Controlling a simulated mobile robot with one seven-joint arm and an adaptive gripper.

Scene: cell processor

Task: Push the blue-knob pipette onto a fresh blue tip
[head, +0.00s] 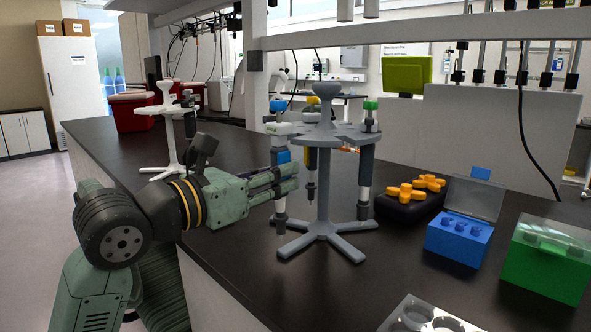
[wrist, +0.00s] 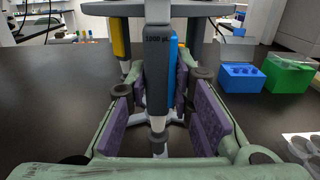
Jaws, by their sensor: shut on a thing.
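The blue-knob pipette (head: 281,157) stands upright at the near left side of the grey carousel stand (head: 324,190). Its grey body marked 1000 µL (wrist: 158,68) and blue strip show in the wrist view. My gripper (head: 287,180) is shut on its body, with purple finger pads (wrist: 174,92) on both sides. The pipette's upper end is at the stand's disc; I cannot tell whether it still hangs there. The blue tip box (head: 458,243) stands open to the right, with a few blue tips inside. It also shows in the wrist view (wrist: 242,79).
Green-knob (head: 367,165) and yellow-knob (wrist: 120,38) pipettes hang on the stand. A black rack with orange pieces (head: 410,205), a green box (head: 545,265) and a clear well plate (head: 430,318) stand to the right. A white stand (head: 170,140) is behind left.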

